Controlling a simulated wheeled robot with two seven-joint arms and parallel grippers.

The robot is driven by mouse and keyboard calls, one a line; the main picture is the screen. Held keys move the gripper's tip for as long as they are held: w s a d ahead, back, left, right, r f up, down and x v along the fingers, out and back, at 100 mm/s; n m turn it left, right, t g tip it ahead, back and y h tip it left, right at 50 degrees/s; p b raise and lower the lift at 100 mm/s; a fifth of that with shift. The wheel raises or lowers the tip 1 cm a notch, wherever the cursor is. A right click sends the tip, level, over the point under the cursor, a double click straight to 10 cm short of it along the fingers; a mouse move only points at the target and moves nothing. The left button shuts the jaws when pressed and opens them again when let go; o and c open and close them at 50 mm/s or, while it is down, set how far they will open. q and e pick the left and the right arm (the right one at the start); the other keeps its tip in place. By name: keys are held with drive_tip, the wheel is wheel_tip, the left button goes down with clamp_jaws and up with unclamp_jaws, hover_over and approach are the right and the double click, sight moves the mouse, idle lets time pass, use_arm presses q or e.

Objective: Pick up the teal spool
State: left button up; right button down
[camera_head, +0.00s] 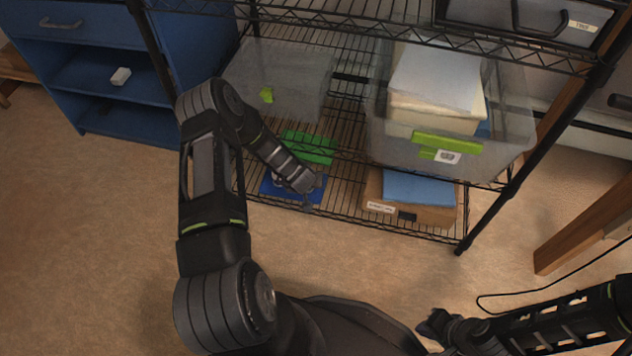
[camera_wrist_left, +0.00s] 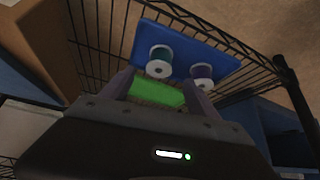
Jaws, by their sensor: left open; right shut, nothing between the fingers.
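The teal spool (camera_wrist_left: 160,52) has white ends and stands on a blue mat (camera_wrist_left: 195,45) in the left wrist view. A purple spool (camera_wrist_left: 203,73) stands just right of it. My left gripper (camera_wrist_left: 160,84) is open, with a finger at either side of the picture's middle; the teal spool appears beyond the fingertips, apart from them. In the head view my left gripper (camera_head: 309,197) reaches in over the blue mat (camera_head: 270,187) on the low wire shelf, and hides the spools. My right gripper (camera_head: 433,325) is shut and empty, low at the right.
A green mat (camera_head: 318,140) lies behind the blue one. The rack's wire shelf (camera_head: 350,30) hangs above. A blue cabinet (camera_head: 100,75) stands left; the floor in front is clear.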

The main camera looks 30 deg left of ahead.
use_arm(q)
drive_tip(key=shift+b+x, duration=0.45)
drive_tip(key=shift+x, duration=0.45)
drive_tip(key=shift+w+f, duration=0.2)
drive_tip(key=shift+f, duration=0.15)
drive_tip(key=shift+a, duration=0.1)
drive_tip(key=b+x, duration=0.3)
drive_tip(key=x, duration=0.1)
drive_tip(key=shift+f, duration=0.2)
drive_tip(key=shift+w+a+f, duration=0.15)
drive_tip(key=shift+w+f, duration=0.15)
drive_tip(key=shift+w, duration=0.05)
drive_tip(key=shift+r, duration=0.1)
